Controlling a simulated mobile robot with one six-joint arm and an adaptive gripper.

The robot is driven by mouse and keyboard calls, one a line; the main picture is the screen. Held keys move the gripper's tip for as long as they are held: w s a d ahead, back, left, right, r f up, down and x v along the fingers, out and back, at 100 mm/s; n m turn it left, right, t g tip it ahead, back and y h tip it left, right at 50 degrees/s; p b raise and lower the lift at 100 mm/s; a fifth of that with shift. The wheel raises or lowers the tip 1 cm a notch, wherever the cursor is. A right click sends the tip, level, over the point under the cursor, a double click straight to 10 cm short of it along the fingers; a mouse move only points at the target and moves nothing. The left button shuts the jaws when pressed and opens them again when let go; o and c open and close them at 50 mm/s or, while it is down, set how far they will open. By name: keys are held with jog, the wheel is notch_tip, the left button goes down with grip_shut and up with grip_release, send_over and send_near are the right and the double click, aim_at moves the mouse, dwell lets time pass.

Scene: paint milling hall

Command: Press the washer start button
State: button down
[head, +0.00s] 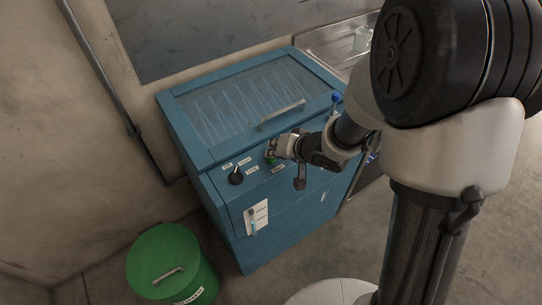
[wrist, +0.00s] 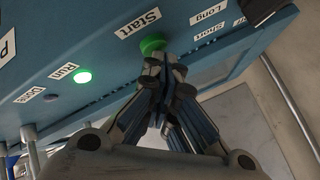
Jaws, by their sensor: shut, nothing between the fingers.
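The washer (head: 205,160) is a blue cabinet with a shut, see-through lid. Its green start button (wrist: 152,44), labelled "Start", shows in the wrist view just beyond my fingertips; a bit of it shows in the head view (head: 270,160). My gripper (wrist: 158,62) is shut and empty. Its fingertips overlap the button's lower edge and seem to be against it; I cannot tell how far the button is pushed in. My gripper (head: 273,151) partly covers the button in the head view. The lamp labelled "Run" (wrist: 82,77) glows bright green.
A black selector knob (head: 236,178) is left of the button, and the lid handle (head: 282,115) is above. A green lidded bin (head: 166,262) stands front left. A metal sink (head: 335,42) adjoins on the right.

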jog(key=shift+r+p, duration=0.8)
jog(key=shift+p, duration=0.15)
jog(key=shift+r, duration=0.1)
notch_tip(320, 180, up, 5)
jog(key=p, duration=0.5)
jog(key=shift+p, duration=0.4)
